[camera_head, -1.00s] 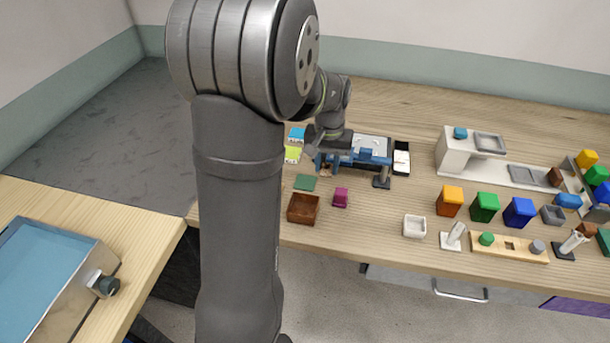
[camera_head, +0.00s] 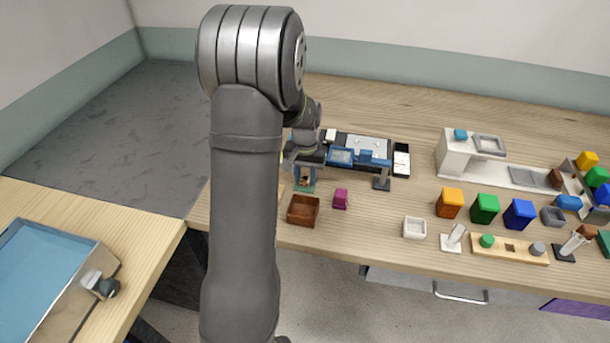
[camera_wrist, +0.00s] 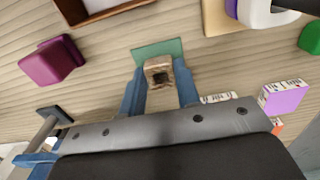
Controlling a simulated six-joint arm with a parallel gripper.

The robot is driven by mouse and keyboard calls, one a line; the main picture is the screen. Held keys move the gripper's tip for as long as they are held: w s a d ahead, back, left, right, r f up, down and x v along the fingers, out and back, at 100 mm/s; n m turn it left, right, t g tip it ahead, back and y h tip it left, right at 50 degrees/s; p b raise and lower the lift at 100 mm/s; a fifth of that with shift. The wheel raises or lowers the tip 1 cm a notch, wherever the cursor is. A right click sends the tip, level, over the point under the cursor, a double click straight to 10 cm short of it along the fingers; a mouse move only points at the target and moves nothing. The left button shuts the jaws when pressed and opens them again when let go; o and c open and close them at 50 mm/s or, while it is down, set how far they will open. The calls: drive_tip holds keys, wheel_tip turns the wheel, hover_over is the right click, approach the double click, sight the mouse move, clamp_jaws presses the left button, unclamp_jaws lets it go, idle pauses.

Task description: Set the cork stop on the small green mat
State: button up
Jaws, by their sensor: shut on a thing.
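The cork stop (camera_wrist: 158,72), a tan block with a dark hole in its face, sits between the blue fingers of my gripper (camera_wrist: 160,80) in the wrist view. My gripper is shut on it. The small green mat (camera_wrist: 152,47) shows just past the cork, which covers part of it in that view. In the head view my gripper (camera_head: 305,181) points down over the mat (camera_head: 309,188), and the cork is small there between the fingers. I cannot tell whether the cork touches the mat or hangs a little above it.
An open brown box (camera_head: 303,211) stands just in front of the mat, with a magenta block (camera_head: 341,199) to its right. A blue fixture (camera_head: 372,160) with a grey post (camera_head: 382,181) stands to the right of my gripper. A purple-faced box (camera_wrist: 284,98) lies right in the wrist view.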

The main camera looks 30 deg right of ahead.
drive_tip(key=shift+f, duration=0.15)
drive_tip(key=o, duration=0.9)
wheel_tip(320, 180, up, 12)
drive_tip(key=shift+r, duration=0.2)
